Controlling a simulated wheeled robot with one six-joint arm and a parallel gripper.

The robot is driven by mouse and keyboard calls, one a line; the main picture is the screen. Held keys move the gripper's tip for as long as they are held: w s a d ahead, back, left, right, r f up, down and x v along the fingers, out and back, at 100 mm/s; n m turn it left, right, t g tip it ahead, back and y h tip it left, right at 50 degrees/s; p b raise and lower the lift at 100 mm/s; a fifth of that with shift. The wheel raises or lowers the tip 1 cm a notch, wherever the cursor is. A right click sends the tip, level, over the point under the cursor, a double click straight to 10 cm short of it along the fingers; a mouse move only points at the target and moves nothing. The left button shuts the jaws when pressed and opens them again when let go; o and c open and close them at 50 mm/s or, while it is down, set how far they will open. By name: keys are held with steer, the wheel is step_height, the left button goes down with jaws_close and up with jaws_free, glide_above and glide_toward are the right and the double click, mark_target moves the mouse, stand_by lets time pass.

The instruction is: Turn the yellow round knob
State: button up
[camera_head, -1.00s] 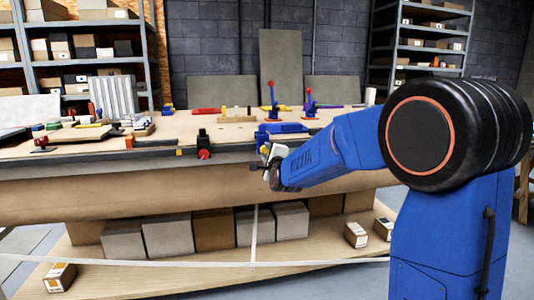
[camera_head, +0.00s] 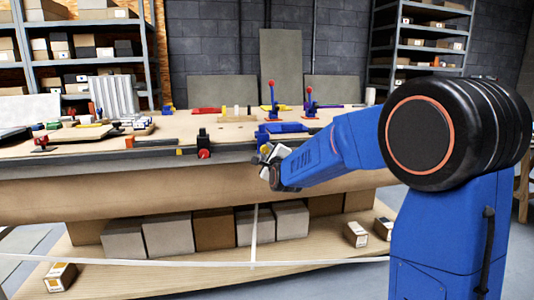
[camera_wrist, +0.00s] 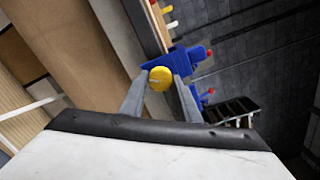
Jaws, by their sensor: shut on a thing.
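The yellow round knob (camera_wrist: 160,78) shows in the wrist view, on the front of a blue clamp-like fixture (camera_wrist: 185,58) at the bench edge. My gripper (camera_wrist: 159,84) is shut on the knob, with one grey finger on each side of it. In the head view my gripper (camera_head: 270,158) is at the front edge of the bench, just below the blue fixture (camera_head: 283,128). The knob is mostly hidden there by the gripper.
The workbench (camera_head: 120,190) runs across the head view. A red knob (camera_head: 204,154) sits on its front edge to the left. Two blue fixtures with red-tipped levers (camera_head: 272,98) (camera_head: 310,102) stand farther back. Boxes (camera_head: 168,237) fill the lower shelf.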

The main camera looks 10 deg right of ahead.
steer(key=o, duration=1)
steer(key=s, duration=1.7)
steer(key=shift+s, duration=0.2)
steer(key=s+d+f+n+g, duration=0.2)
steer(key=s+f+n+g, duration=0.2)
steer(key=s+n, duration=0.4)
steer(key=s+d+f+n+g, duration=0.2)
steer(key=s+f+n+g, duration=0.2)
steer(key=s, duration=1.3)
steer(key=s+d+f+n+g, duration=0.2)
steer(key=s+f+n+g, duration=0.3)
steer(key=s+f+n, duration=0.3)
steer(key=shift+s+d+f+n, duration=0.1)
steer(key=shift+s+d+n, duration=0.05)
steer(key=shift+s+n, duration=1.05)
steer(key=shift+s+d+f+n, duration=0.15)
steer(key=shift+s+n, duration=0.75)
steer(key=shift+s, duration=0.5)
